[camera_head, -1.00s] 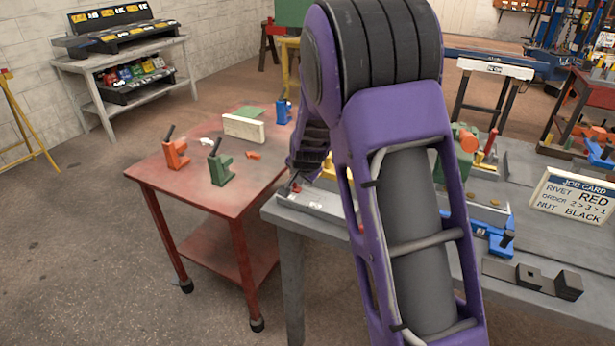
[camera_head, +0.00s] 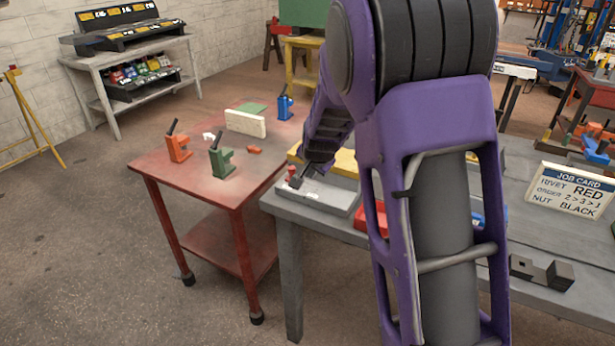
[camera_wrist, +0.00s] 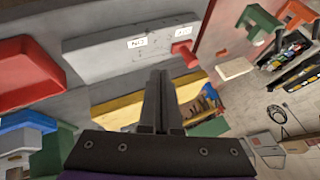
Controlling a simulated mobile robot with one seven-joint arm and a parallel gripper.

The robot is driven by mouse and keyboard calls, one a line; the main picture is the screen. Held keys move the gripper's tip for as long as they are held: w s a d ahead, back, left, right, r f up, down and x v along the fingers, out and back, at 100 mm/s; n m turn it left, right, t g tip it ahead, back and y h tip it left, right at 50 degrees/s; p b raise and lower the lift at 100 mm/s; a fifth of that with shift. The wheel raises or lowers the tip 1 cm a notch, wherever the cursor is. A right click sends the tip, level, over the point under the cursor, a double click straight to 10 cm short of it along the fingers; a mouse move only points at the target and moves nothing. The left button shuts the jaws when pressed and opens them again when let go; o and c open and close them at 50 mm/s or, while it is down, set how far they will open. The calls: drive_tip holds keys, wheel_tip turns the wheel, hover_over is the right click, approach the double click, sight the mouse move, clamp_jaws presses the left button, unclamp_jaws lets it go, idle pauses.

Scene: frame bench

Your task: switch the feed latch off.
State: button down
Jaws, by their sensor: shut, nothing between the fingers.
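The feed latch (camera_head: 335,197) is a light grey plate at the near left corner of the grey bench, with a red knob (camera_head: 291,171) at its left end. In the wrist view the plate (camera_wrist: 100,50) carries two white labels, upside down; they seem to read ON and OFF. The red knob (camera_wrist: 185,53) stands by the OFF label. My gripper (camera_head: 298,182) is just right of the knob in the head view. In the wrist view my gripper (camera_wrist: 160,75) is shut and empty, its tips left of the knob. I cannot tell whether they touch it.
A red bin (camera_head: 370,218) and a yellow part (camera_head: 345,162) lie near the plate. The red cart (camera_head: 165,170) at left holds orange, green and blue clamps. A job card (camera_head: 575,190) stands on the bench at right. My arm hides much of the bench.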

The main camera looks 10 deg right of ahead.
drive_tip(key=v, duration=0.6)
drive_tip(key=shift+s+r+p, duration=0.25)
drive_tip(key=shift+r+p, duration=0.05)
drive_tip(key=shift+p, duration=0.15)
